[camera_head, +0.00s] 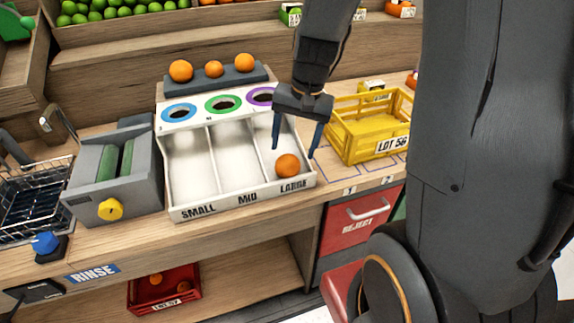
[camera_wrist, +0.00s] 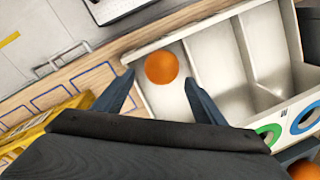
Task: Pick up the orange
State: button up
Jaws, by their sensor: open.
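An orange (camera_head: 288,166) lies in the compartment marked LARGE of the white sorting tray (camera_head: 245,196), near its front wall. My gripper (camera_head: 294,150) is open and empty above that compartment, fingers pointing down. In the wrist view the orange (camera_wrist: 161,68) appears beyond and between the two fingertips of my gripper (camera_wrist: 160,82), apart from both. The SMALL and MID compartments look empty.
Three oranges (camera_head: 214,69) sit on a grey rack behind the tray. A yellow crate (camera_head: 368,135) stands close at the right. A grey roller machine (camera_head: 117,170) stands at the left. The red REJECT drawer (camera_head: 360,226) is below the counter.

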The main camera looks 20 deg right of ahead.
aim_at(290, 156)
jog(key=shift+w+a+f+p, duration=0.1)
jog(key=shift+a+f+p, duration=0.15)
jog(key=shift+f, duration=0.8)
jog(key=shift+w+a+f+p, duration=0.1)
jog(key=shift+f+p, duration=0.2)
jog(key=shift+f, duration=0.8)
jog(key=shift+w+a+f+p, duration=0.1)
jog(key=shift+a+f+p, duration=0.15)
jog(key=shift+f, duration=0.8)
jog(key=c, duration=1)
jog(key=shift+r, duration=0.15)
notch_tip(290, 156, up, 10)
jog(key=shift+f+b, duration=0.1)
jog(key=shift+b, duration=0.7)
